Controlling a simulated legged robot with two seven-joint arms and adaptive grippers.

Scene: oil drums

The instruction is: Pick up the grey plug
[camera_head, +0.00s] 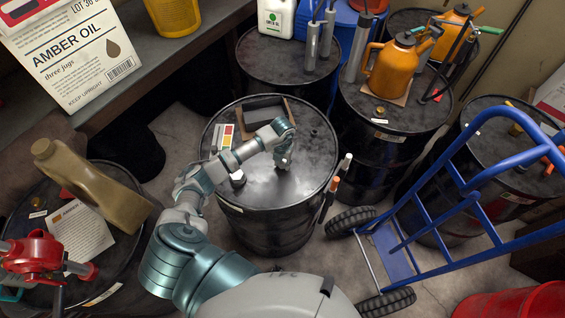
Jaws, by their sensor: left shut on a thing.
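My left gripper (282,162) points down at the top of the middle black drum (300,185), right of its centre. Its fingers are shut on a small grey thing at the drum top, which looks like the grey plug (281,168). The fingers hide most of it, and I cannot tell whether it is clear of the drum top. My right gripper is not in view.
A blue hand truck (400,262) stands right. An orange jug (392,68) stands on another drum behind.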

